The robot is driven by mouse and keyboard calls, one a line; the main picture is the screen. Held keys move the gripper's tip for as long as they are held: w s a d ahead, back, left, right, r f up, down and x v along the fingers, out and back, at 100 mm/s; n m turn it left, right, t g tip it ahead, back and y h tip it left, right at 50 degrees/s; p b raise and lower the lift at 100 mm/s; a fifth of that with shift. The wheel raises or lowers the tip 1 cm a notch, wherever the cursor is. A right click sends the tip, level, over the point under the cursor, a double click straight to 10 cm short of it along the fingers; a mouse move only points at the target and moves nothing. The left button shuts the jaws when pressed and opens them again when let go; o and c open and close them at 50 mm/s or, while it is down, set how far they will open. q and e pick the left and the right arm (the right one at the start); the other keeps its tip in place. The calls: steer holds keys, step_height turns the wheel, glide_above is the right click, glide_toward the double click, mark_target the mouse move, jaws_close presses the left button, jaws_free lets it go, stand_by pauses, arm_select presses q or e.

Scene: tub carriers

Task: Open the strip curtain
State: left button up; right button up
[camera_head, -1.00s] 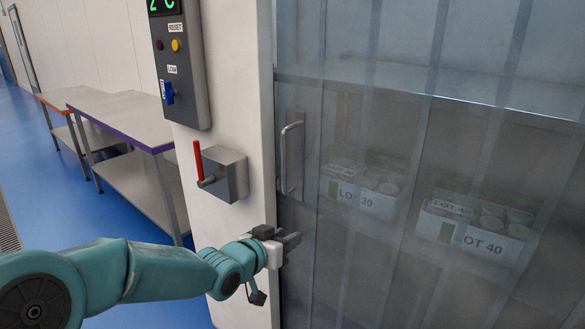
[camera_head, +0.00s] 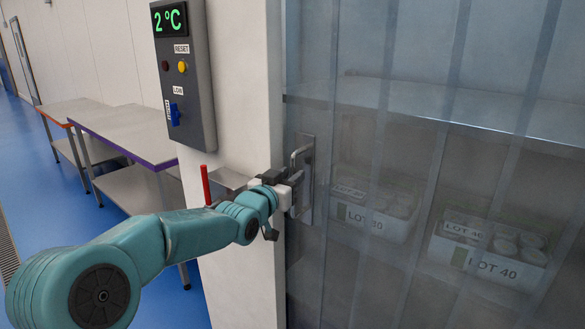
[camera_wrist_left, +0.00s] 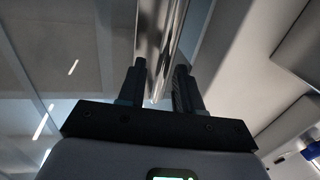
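The strip curtain (camera_head: 400,130) is a translucent, bluish panel of hanging strips filling the right of the head view. A metal bar handle (camera_head: 302,152) is upright at its left edge. My left gripper (camera_head: 298,194) is at the lower part of this handle. In the left wrist view, the shiny handle bar (camera_wrist_left: 162,35) runs between the two dark fingers of my left gripper (camera_wrist_left: 159,75). The fingers stand apart on either side of it; firm contact is not clear. My right gripper is not in view.
A control box (camera_head: 188,90) reading 2 °C hangs on the white wall post, above a red lever (camera_head: 205,185). Steel tables (camera_head: 125,135) stand at the left on blue floor. Behind the curtain are white tubs carriers labelled LOT (camera_head: 490,250), partly blurred.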

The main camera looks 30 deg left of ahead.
arm_select(q)
steer(key=shift+w+a, duration=0.25)
steer(key=shift+w, duration=0.9)
jaws_close()
steer(key=shift+d, duration=0.1)
